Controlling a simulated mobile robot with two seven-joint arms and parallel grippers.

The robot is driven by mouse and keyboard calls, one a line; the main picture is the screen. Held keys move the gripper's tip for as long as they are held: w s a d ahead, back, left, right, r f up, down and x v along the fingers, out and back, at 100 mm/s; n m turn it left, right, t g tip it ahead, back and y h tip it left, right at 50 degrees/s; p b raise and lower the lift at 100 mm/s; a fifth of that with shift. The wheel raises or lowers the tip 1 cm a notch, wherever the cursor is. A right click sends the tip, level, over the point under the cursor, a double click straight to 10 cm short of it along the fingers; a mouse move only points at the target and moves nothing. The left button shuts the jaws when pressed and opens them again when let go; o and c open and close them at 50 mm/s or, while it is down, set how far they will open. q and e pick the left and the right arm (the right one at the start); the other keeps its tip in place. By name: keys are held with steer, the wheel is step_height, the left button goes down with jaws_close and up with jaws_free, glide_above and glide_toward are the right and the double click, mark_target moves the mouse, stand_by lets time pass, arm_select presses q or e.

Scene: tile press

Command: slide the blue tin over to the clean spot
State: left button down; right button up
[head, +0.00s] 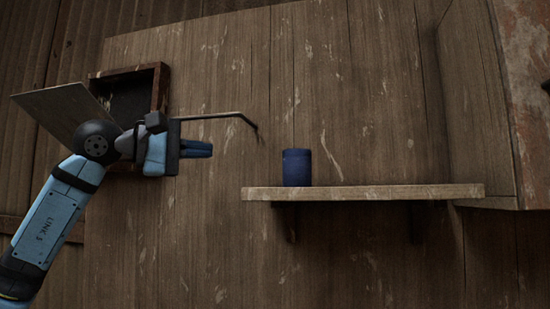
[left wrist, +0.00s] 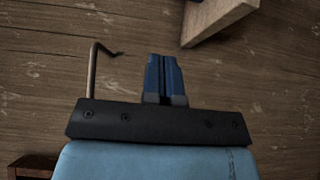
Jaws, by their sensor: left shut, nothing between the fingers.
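The blue tin (head: 297,168) stands upright near the left end of a narrow wooden shelf (head: 390,193) in the head view. My left gripper (head: 211,149) is left of the tin and a little higher, fingers pointing right. It is shut and empty, clear of tin and shelf. No clearly distinct clean spot can be made out on the shelf top. My right gripper is not in view.
A thin bent rod (head: 228,115) runs just above my left gripper; what it is fixed to is unclear. A framed dark box (head: 162,88) is on the plank wall behind my arm. The shelf is bare right of the tin, up to a wooden side panel (head: 475,105).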

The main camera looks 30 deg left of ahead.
mark_target(297, 163)
arm_select(q)
steer(key=x, duration=0.3)
steer(key=s+d+p+x, duration=0.1)
steer(key=x, duration=0.3)
steer(key=d+p+x, duration=0.1)
steer(key=x, duration=0.3)
steer(key=shift+d+r, duration=0.1)
steer(key=shift+r, duration=0.05)
steer(key=shift+d+p, duration=0.35)
steer(key=shift+d, duration=0.25)
steer(key=shift+w, duration=0.1)
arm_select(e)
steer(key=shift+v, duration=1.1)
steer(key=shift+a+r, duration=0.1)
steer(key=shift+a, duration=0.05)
arm_select(q)
steer(key=shift+d, duration=0.1)
